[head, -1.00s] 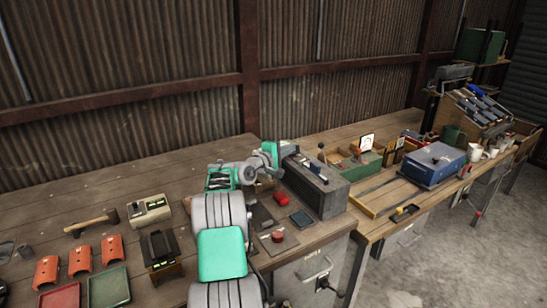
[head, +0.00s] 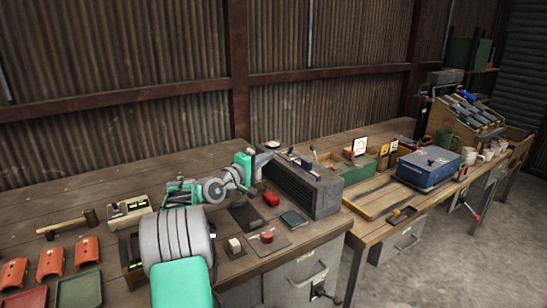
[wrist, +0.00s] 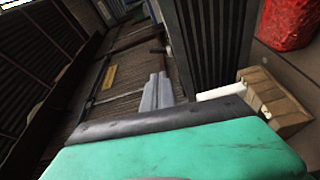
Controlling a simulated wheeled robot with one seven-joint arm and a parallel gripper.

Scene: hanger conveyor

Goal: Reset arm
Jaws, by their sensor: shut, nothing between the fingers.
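My arm with its teal and grey links reaches up over the left workbench in the head view. My gripper (head: 262,160) is at its far end, just left of the dark grey ribbed box (head: 305,185). In the wrist view the two grey fingers of my gripper (wrist: 158,85) lie together with nothing between them. The ribbed side of the box (wrist: 210,40) is close to the right of the fingers there. Whether they touch it, I cannot tell.
A red item (head: 271,198), a dark flat case (head: 294,219) and a red button (head: 267,237) lie near the arm. Orange pieces (head: 51,262), a hammer (head: 66,227) and a cream device (head: 128,212) are at left. The right bench holds a blue toolbox (head: 430,167).

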